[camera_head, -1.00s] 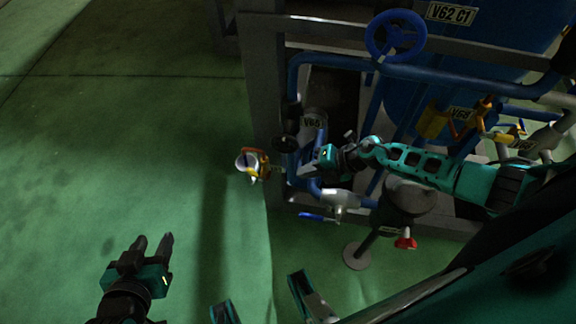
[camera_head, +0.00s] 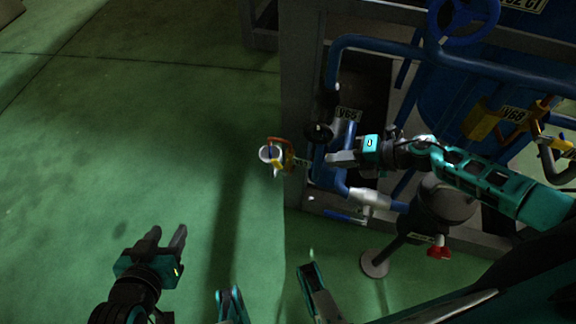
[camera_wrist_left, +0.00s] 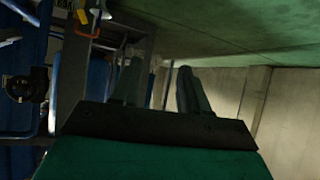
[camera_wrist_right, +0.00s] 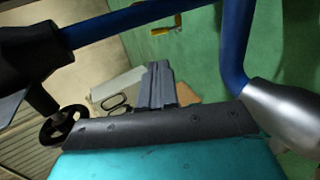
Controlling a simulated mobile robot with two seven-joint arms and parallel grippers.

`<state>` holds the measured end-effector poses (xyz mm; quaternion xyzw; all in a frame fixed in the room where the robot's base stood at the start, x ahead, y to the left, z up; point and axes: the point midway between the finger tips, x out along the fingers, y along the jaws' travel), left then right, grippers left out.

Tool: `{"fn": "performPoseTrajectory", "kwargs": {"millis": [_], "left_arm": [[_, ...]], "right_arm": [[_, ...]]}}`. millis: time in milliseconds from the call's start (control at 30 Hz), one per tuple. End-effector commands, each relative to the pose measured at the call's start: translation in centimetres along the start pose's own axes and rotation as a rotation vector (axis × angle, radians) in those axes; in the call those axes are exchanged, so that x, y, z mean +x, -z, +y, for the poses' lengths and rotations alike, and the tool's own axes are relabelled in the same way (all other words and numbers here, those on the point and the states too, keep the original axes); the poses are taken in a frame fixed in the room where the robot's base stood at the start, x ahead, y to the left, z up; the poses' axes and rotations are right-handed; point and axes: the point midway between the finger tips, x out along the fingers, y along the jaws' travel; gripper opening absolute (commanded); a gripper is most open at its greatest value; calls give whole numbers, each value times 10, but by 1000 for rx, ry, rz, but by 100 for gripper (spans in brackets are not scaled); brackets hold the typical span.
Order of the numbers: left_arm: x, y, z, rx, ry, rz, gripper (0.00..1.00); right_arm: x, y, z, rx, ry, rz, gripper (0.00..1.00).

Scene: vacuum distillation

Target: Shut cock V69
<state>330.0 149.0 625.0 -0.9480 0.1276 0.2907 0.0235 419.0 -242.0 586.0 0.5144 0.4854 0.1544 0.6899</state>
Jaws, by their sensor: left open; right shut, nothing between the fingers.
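A tag at the frame's edge reads like V65 or V69 (camera_head: 347,114). A small cock with a yellow-orange handle and a white open end (camera_head: 272,157) sticks out left of the frame, with a small tag beside it. A yellow handle (camera_wrist_right: 166,28) shows in the right wrist view. My right gripper (camera_head: 338,158) is shut and empty, right of that cock and apart from it, by the blue pipe. My left gripper (camera_head: 168,243) is open and empty over the floor; its fingers show in the left wrist view (camera_wrist_left: 158,88).
A black handwheel (camera_head: 318,132) sits just above my right gripper; blue pipes (camera_head: 333,165) surround it. A blue lever (camera_head: 345,216), a red knob (camera_head: 439,252) and a grey vessel (camera_head: 443,203) lie below. A yellow valve marked V68 (camera_head: 480,118) is at right. The green floor (camera_head: 130,150) is clear.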

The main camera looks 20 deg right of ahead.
Motion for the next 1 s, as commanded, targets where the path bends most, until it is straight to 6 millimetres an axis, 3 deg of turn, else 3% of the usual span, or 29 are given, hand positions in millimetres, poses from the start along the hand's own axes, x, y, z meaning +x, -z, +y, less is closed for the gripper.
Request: {"fn": "performPoseTrajectory", "kwargs": {"millis": [300,467,1000], "left_arm": [[-1,0,-1,5,0,1,45],[1,-2,-1,5,0,2,45],[16,-19,7,-15,-17,-2,45]], "right_arm": [[-1,0,1,-1,-4,0,0],[11,0,1,0,-6,0,0],[117,0,0,0,-6,0,0]]}}
